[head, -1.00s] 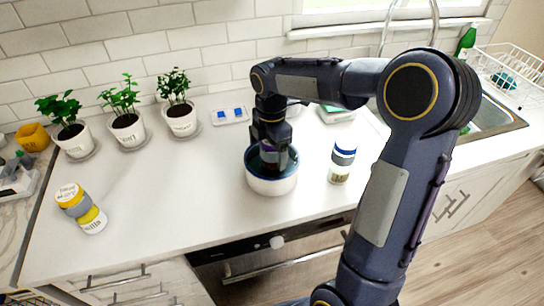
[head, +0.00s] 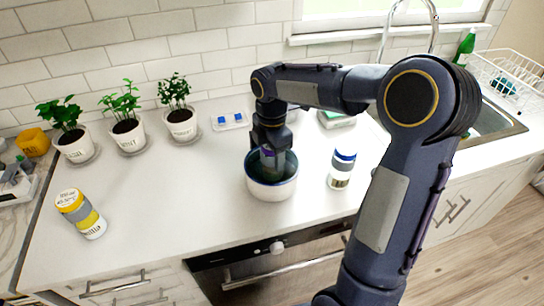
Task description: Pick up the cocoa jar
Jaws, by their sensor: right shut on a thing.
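My right gripper (head: 272,148) points down over a white bowl (head: 271,190) with a blue rim and dark inside. Two other jars stand apart from the gripper: one with a blue lid and a grey band (head: 342,169) to the right of the bowl, and a yellow and grey one (head: 81,213) at the left of the counter. I cannot tell from the labels which is cocoa. My left gripper is not in view.
Three potted herbs (head: 127,132) stand along the wall at the back left, with a yellow pot (head: 33,142) beside them. A small tray with blue pieces (head: 230,120) lies behind the bowl. A sink and dish rack (head: 508,80) are at the right. The left-centre counter is clear.

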